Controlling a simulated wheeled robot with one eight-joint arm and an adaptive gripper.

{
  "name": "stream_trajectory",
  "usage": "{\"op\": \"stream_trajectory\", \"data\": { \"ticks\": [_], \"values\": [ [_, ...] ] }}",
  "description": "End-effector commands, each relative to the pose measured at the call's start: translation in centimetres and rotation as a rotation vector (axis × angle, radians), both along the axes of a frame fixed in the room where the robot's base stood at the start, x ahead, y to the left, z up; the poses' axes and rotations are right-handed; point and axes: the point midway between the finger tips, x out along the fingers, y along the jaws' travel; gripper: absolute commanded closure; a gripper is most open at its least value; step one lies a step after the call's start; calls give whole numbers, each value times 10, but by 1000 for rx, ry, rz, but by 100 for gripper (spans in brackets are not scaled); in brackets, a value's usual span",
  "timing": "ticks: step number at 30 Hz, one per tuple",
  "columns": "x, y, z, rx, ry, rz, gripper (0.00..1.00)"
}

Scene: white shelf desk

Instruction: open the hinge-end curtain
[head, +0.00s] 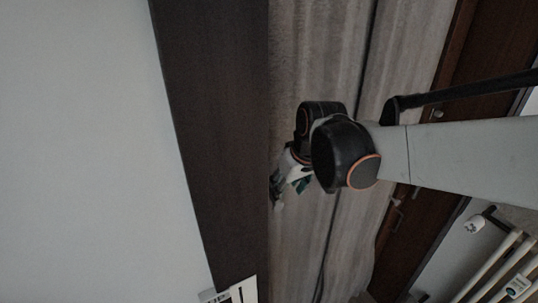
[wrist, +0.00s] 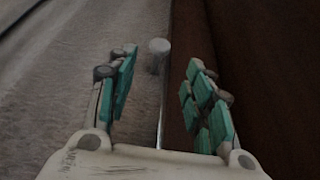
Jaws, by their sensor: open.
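The grey curtain (head: 310,55) hangs in soft folds in the head view, with a dark line running along it. It also fills the left part of the wrist view (wrist: 60,75). A small pale round knob (wrist: 158,48) shows at the curtain's edge, beside a dark brown panel. My gripper (wrist: 165,75) is open. Its teal-padded fingers stand apart, with the knob showing between them near the tips. I cannot tell whether either finger touches the knob or the cloth. In the head view my gripper (head: 277,190) is at the curtain's left edge, partly hidden by my wrist.
The dark brown panel (head: 215,120) borders the curtain on the left in the head view and fills the right of the wrist view (wrist: 265,60). A pale wall (head: 80,150) lies further left. A brown door (head: 480,45) and a white radiator (head: 495,262) are at right.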

Motion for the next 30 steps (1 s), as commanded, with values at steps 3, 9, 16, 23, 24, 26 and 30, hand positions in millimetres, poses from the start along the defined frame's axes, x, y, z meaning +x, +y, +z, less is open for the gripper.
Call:
{"op": "stream_trajectory", "data": {
  "ticks": [3, 9, 16, 23, 24, 26, 30],
  "values": [
    [8, 4, -19, 0, 0, 1, 53],
    [19, 9, -49, 0, 0, 0, 53],
    [29, 13, -75, 0, 0, 0, 53],
    [33, 15, -88, 0, 0, -1, 53],
    [33, 15, -88, 0, 0, -1, 53],
    [33, 16, -89, 0, 0, -1, 53],
    [33, 15, -89, 0, 0, -1, 53]
  ]
}}
